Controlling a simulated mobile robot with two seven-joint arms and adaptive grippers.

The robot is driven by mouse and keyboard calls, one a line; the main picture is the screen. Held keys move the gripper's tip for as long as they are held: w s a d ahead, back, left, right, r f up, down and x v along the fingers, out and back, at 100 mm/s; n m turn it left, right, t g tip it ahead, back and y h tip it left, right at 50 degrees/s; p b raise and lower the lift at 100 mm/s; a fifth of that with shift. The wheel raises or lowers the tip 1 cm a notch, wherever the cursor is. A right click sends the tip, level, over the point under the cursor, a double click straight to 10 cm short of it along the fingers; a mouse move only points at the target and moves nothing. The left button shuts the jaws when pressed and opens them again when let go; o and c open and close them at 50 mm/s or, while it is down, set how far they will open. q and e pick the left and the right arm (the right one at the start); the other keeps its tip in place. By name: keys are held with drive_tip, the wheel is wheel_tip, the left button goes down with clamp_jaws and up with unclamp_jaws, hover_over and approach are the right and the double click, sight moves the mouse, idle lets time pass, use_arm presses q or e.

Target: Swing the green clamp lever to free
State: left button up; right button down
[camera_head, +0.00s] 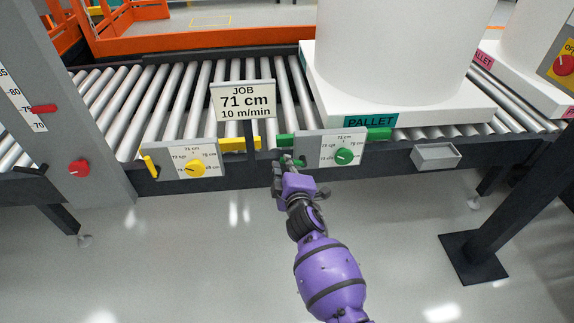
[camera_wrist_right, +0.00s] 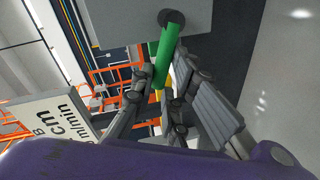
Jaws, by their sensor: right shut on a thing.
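The green clamp lever (camera_wrist_right: 169,45) is a short green bar running from a dark pivot under a grey panel in the right wrist view. Its free end lies between the fingers of my right gripper (camera_wrist_right: 160,92), which is shut on it. In the head view my purple right arm reaches up to the left edge of the green-knob panel (camera_head: 327,149); my right gripper (camera_head: 286,166) covers most of the lever there. The green knob (camera_head: 344,157) sits on that panel. My left gripper is in neither view.
A roller conveyor (camera_head: 190,95) crosses behind, bearing a white tank on a pallet (camera_head: 400,105). A sign (camera_head: 243,101) reads JOB 71 cm, 10 m/min. A yellow-knob panel (camera_head: 184,160) with a yellow lever (camera_head: 150,166) is left.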

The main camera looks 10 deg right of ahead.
drive_tip(key=c, duration=1.7)
unclamp_jaws()
drive_tip(key=shift+d, duration=0.1)
drive_tip(key=v, duration=1.2)
